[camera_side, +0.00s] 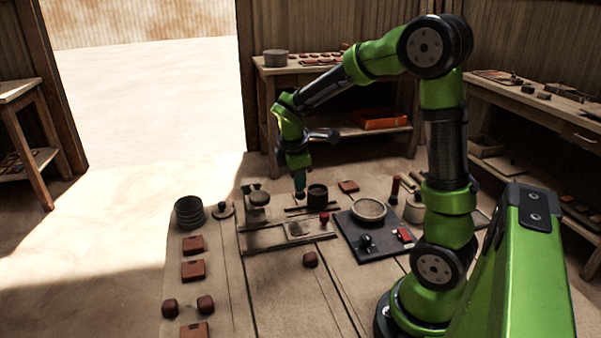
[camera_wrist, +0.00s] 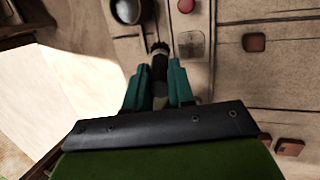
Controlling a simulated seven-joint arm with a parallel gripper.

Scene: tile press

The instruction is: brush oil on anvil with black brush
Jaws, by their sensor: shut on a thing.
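My gripper (camera_side: 299,178) points down over the far part of the bench, just left of the dark round pot (camera_side: 317,196). In the wrist view its teal fingers (camera_wrist: 160,80) are shut on the black brush (camera_wrist: 159,62). The brush's dark bristle end points away from the fingers. A pale grey square plate, which looks like the anvil (camera_wrist: 191,44), lies just right of the bristles in the wrist view, apart in the picture. In the side view this plate (camera_side: 297,229) sits between dark rails, nearer the camera than my gripper. Any oil is too small to tell.
A red knob (camera_side: 324,217) stands beside the plate. A dark board (camera_side: 372,240) with a round dish (camera_side: 369,210) lies to the right. The front middle of the bench is mostly clear around one red block (camera_side: 310,259).

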